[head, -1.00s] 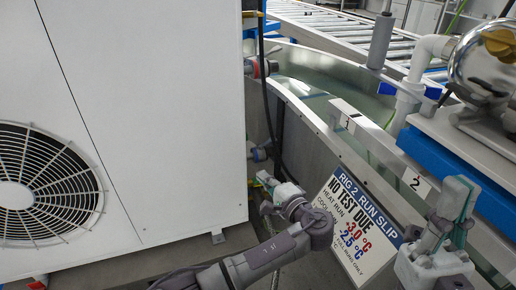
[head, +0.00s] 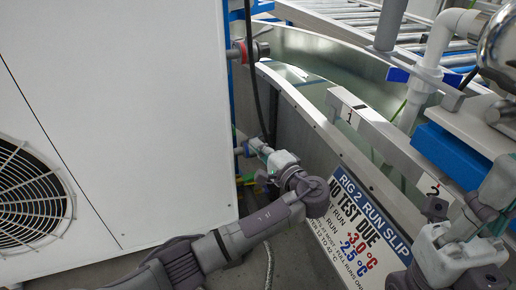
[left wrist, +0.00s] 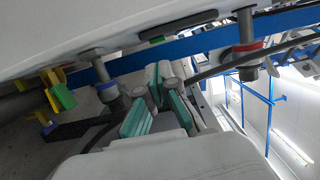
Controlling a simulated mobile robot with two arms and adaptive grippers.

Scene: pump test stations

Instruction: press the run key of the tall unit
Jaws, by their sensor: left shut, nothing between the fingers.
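A large white cabinet (head: 130,110) with a round fan grille fills the left of the head view; it looks like the tall unit. I cannot make out a run key in either view. My left gripper (head: 257,147) is shut and empty, beside the cabinet's right edge, close to a pipe fitting (head: 243,150). I cannot tell whether it touches the fitting. In the left wrist view its teal-padded fingers (left wrist: 163,85) point toward pipe stubs under a pale panel (left wrist: 90,35). My right gripper (head: 498,190) is partly cut off at the right edge; its jaw opening is unclear.
A slip (head: 358,222) headed "RIG 2 RUN SLIP" reads "NO TEST DUE". A metal rail (head: 385,135) carries tags 1 and 2. A red-collared pipe valve (head: 255,51) and a black hose (head: 250,85) are near the cabinet edge. A roller conveyor (head: 345,12) lies behind.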

